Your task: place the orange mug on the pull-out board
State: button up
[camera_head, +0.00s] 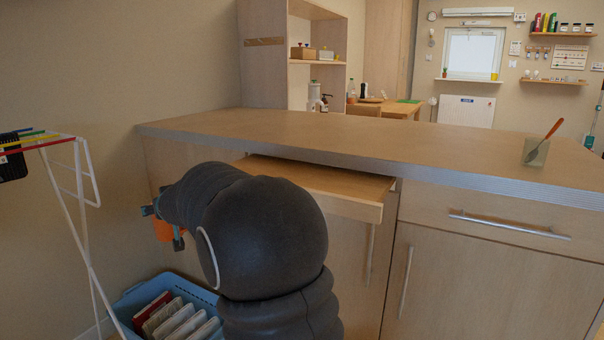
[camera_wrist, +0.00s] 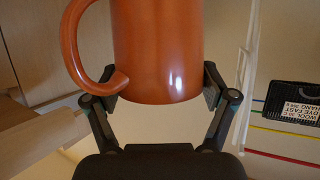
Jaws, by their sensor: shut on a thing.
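The orange mug (camera_wrist: 157,50) fills the upper middle of the wrist view, its handle at the left. My gripper (camera_wrist: 161,92) is shut on it, one finger on each side. In the head view the mug (camera_head: 163,230) is an orange patch at the fingers of my gripper (camera_head: 163,222), mostly hidden by my dark arm. The pull-out board (camera_head: 320,180) sticks out under the worktop, to the right of the mug. The visible part of its top is bare. My arm hides its left front part.
The worktop (camera_head: 330,133) overhangs the back of the board. A drying rack (camera_head: 80,200) stands at the left. A blue crate with several upright items (camera_head: 205,298) sits on the floor below. A holder with an orange-handled utensil (camera_head: 536,152) stands on the worktop at the right.

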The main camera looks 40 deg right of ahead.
jog(key=s+d+r+m+g+h, duration=0.1)
jog(key=d+r+m+h, duration=0.15)
jog(key=r, duration=0.65)
jog(key=s+d+r+m+h, duration=0.1)
jog(key=d+r+m+h, duration=0.15)
jog(key=r, duration=0.65)
jog(key=s+d+r+m+g+h, duration=0.25)
jog(key=s+d, duration=0.25)
jog(key=d, duration=0.4)
jog(key=s+d+r+m+g+h, duration=0.2)
jog(key=s+d+m+h, duration=0.15)
jog(key=d, duration=0.65)
jog(key=s+d+r+m+g+h, duration=0.1)
jog(key=s+d+r+m+g, duration=0.2)
jog(key=s+d, duration=0.4)
jog(key=s+d+r+m+g, duration=0.1)
jog(key=s+d+m+g, duration=0.2)
jog(key=s+d+g, duration=0.5)
jog(key=shift+w+a+f+t+p, duration=0.15)
jog(key=shift+w+a+f+t, duration=0.35)
jog(key=shift+w+a+f, duration=1.05)
jog(key=shift+w+a+f+t+p, duration=0.2)
jog(key=shift+w+a+f+t, duration=0.45)
jog(key=shift+w+f, duration=1)
jog(key=shift+w+a+f+t+p, duration=0.15)
jog(key=shift+w+a+f+t, duration=0.15)
jog(key=shift+w+a+f, duration=1.35)
jog(key=shift+s+d+f, duration=0.3)
jog(key=shift+s+f, duration=0.2)
jog(key=shift+s, duration=0.1)
